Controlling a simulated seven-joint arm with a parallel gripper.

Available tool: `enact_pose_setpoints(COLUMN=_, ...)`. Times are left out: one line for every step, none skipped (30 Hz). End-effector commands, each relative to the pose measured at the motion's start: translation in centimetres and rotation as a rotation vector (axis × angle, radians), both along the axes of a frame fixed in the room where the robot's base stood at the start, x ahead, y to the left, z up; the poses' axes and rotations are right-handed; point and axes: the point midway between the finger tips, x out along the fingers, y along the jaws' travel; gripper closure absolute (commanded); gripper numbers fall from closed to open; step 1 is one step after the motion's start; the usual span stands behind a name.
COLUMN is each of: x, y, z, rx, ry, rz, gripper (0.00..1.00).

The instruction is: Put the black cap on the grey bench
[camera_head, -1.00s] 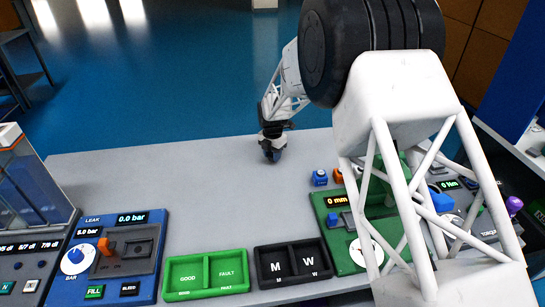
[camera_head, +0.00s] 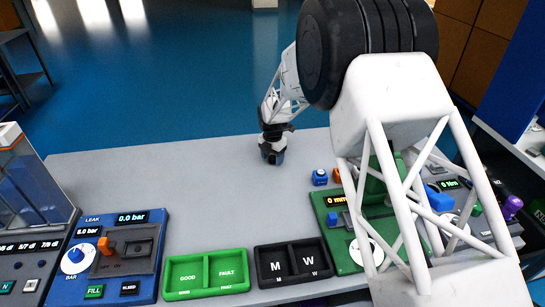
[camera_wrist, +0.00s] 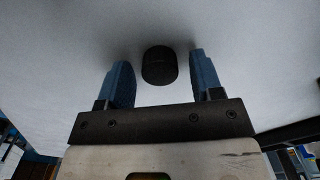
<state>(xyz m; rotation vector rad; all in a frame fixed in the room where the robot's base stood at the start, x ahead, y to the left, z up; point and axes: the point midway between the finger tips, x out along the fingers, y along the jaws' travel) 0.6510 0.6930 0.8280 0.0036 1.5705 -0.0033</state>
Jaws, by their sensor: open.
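The black cap (camera_wrist: 160,65) is a short dark cylinder on the grey bench (camera_head: 120,190), seen in the wrist view between and just beyond my fingertips. My gripper (camera_wrist: 160,80) is open, with one blue finger on each side of the cap and a gap on both sides. In the head view my gripper (camera_head: 272,157) is low over the far part of the bench, and the cap cannot be made out there.
A blue leak tester (camera_head: 110,255) is at the front left. A green GOOD/FAULT tray (camera_head: 207,273) and a black M/W tray (camera_head: 293,262) lie along the front edge. A small blue part (camera_head: 320,177) stands right of my gripper. The middle of the bench is clear.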

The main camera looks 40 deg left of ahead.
Motion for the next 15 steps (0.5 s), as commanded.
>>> enact_pose_setpoints(x=0.0, y=0.0, z=0.0, rx=0.0, ry=0.0, rz=0.0, gripper=0.4)
enact_pose_setpoints(x=0.0, y=0.0, z=0.0, rx=0.0, ry=0.0, rz=0.0, gripper=0.4)
enact_pose_setpoints(x=0.0, y=0.0, z=0.1, rx=0.0, ry=0.0, rz=0.0, gripper=0.4)
enact_pose_setpoints(x=0.0, y=0.0, z=0.1, rx=0.0, ry=0.0, rz=0.0, gripper=0.4)
enact_pose_setpoints(x=0.0, y=0.0, z=0.2, rx=0.0, ry=0.0, rz=0.0, gripper=0.4)
enact_pose_setpoints(x=0.0, y=0.0, z=0.4, rx=0.0, ry=0.0, rz=0.0, gripper=0.4)
enact_pose_setpoints(x=0.0, y=0.0, z=0.5, rx=0.0, ry=0.0, rz=0.0, gripper=0.4)
enact_pose_setpoints(x=0.0, y=0.0, z=0.7, rx=0.0, ry=0.0, rz=0.0, gripper=0.4)
enact_pose_setpoints(x=0.0, y=0.0, z=1.0, rx=0.001, ry=-0.001, rz=0.0, gripper=0.4)
enact_pose_setpoints(x=0.0, y=0.0, z=1.2, rx=0.001, ry=-0.001, rz=0.0, gripper=0.4)
enact_pose_setpoints(x=0.0, y=0.0, z=1.5, rx=0.001, ry=-0.001, rz=0.0, gripper=0.4)
enact_pose_setpoints(x=0.0, y=0.0, z=1.9, rx=0.001, ry=-0.001, rz=0.0, gripper=0.4)
enact_pose_setpoints(x=0.0, y=0.0, z=2.2, rx=0.001, ry=-0.001, rz=0.0, gripper=0.4)
enact_pose_setpoints(x=0.0, y=0.0, z=2.6, rx=0.001, ry=-0.001, rz=0.0, gripper=0.4)
enact_pose_setpoints(x=0.0, y=0.0, z=3.1, rx=0.001, ry=-0.001, rz=0.0, gripper=0.4)
